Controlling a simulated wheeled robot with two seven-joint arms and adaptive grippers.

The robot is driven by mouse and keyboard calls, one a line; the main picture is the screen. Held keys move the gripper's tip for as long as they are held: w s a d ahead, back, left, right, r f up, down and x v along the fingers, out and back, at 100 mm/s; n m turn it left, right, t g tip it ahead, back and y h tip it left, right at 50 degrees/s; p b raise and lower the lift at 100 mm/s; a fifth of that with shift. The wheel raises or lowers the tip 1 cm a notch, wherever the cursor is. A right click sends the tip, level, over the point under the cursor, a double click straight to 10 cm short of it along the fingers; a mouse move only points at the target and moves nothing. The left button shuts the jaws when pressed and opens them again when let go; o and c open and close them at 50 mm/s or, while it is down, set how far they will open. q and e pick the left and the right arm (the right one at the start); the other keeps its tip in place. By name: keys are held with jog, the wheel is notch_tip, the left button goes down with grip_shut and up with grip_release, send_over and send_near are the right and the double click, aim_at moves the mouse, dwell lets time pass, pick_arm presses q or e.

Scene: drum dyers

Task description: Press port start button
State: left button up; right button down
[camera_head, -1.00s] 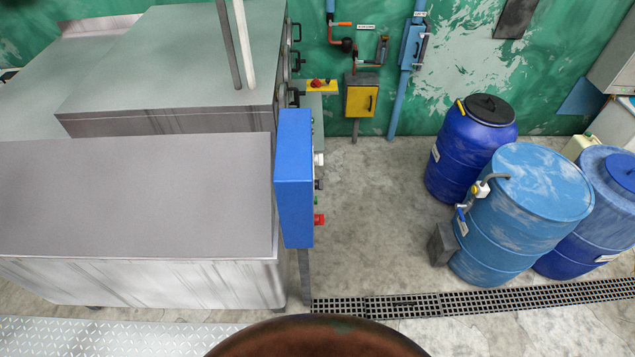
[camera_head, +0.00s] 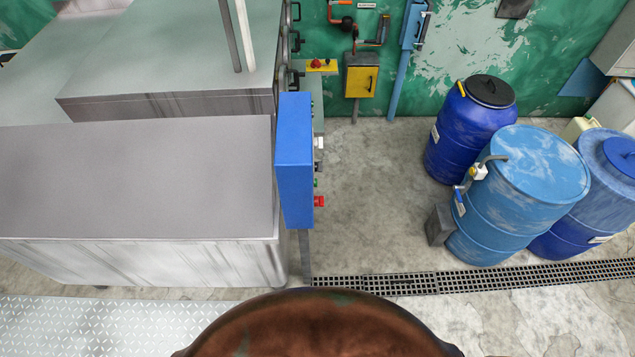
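A blue control box (camera_head: 294,160) stands on a post at the right end of the near grey metal machine. I see it from above and mostly from the side. Its button face points right, so the buttons show only in profile: a red one (camera_head: 319,201) low down, a small green one (camera_head: 315,183) above it, and a white part (camera_head: 319,143) higher up. Labels on them cannot be read, and I cannot tell which one is the port start button. Neither of my grippers is in view.
The grey machine (camera_head: 130,180) fills the left side. A floor drain grate (camera_head: 400,285) crosses in front. Blue barrels (camera_head: 520,180) stand at the right. A yellow box (camera_head: 361,80) is on the back green wall. Concrete floor (camera_head: 375,190) between the control box and barrels is clear.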

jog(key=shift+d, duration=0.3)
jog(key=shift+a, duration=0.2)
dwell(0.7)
